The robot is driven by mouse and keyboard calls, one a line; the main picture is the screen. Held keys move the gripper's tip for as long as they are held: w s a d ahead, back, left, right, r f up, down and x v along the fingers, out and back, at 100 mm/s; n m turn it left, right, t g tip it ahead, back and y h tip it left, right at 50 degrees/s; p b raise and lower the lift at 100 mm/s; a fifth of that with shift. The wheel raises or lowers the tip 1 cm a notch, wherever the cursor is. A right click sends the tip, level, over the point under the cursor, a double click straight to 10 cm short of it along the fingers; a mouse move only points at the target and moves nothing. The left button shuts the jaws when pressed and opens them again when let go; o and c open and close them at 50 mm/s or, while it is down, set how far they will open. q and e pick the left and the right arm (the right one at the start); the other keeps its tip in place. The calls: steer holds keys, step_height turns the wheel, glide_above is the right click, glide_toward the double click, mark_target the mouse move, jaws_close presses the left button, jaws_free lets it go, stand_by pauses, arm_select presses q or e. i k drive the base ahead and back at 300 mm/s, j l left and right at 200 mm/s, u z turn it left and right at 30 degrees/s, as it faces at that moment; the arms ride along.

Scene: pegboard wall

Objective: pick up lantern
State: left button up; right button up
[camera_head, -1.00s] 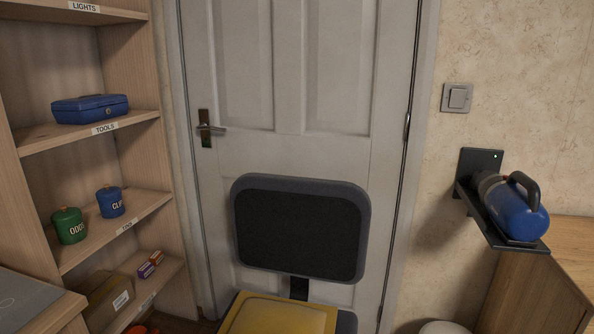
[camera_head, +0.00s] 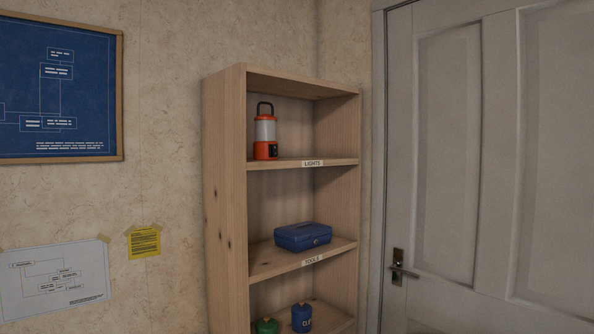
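The lantern (camera_head: 265,131) is orange with a pale translucent middle and a dark carrying handle on top. It stands upright on the top shelf (camera_head: 290,163) of the wooden shelf unit, toward that shelf's left side, above the label "LIGHTS". Nothing covers it. Neither of my grippers shows in the head view.
Below are a blue toolbox (camera_head: 302,236) on the "TOOLS" shelf, and a green canister (camera_head: 267,326) and a blue canister (camera_head: 302,317) lower down. A closed door (camera_head: 470,170) is at the right. A blue framed board (camera_head: 58,95) hangs at the left. The top shelf's right part is free.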

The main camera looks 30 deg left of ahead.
mark_target(265, 129)
steer(key=u, duration=1.15)
